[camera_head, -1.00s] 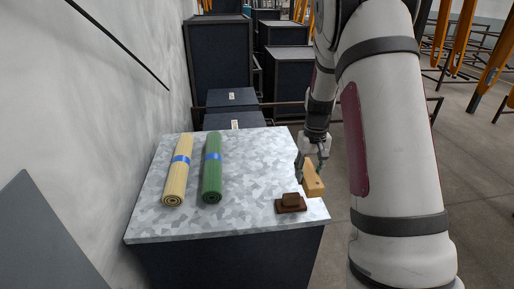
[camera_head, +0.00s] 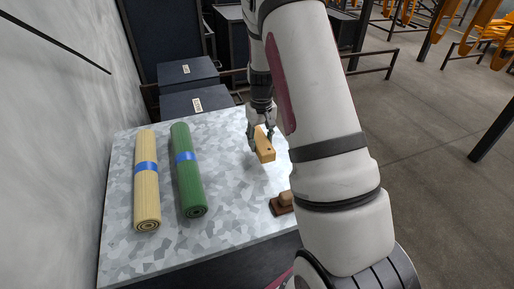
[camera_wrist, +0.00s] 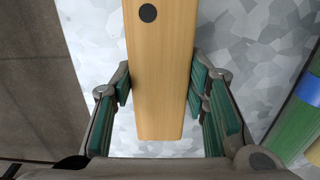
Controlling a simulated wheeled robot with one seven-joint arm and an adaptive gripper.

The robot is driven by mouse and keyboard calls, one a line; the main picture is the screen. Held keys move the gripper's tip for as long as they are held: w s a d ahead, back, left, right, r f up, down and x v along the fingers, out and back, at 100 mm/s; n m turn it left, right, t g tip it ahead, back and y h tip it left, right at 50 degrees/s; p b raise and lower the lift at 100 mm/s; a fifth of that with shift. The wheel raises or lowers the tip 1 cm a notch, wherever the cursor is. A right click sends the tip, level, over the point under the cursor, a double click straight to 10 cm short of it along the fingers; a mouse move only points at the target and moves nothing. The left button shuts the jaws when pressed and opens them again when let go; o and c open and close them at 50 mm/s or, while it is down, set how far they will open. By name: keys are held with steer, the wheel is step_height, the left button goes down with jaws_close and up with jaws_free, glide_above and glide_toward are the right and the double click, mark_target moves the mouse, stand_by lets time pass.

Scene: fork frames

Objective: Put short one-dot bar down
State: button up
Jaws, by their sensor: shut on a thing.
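The short bar (camera_head: 265,149) is light wood with one dark dot at its near end. My gripper (camera_head: 262,132) is shut on it and holds it over the right part of the speckled table (camera_head: 232,215). In the wrist view the bar (camera_wrist: 160,75) lies lengthwise between the green-padded fingers of my gripper (camera_wrist: 161,88), with its single black dot near the top edge. The bar looks raised above the surface, but the size of the gap is hard to tell. My arm hides the table's right side.
A beige roll (camera_head: 146,190) and a green roll (camera_head: 187,175), each with a blue band, lie on the left of the table. A brown block-like object (camera_head: 282,206) sits near the front right, partly hidden by my arm. The table between the green roll and bar is clear.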

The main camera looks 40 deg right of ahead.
steer(key=shift+f, duration=2.4)
steer(key=shift+f, duration=0.2)
steer(key=o, duration=1.2)
steer(key=shift+r, duration=0.1)
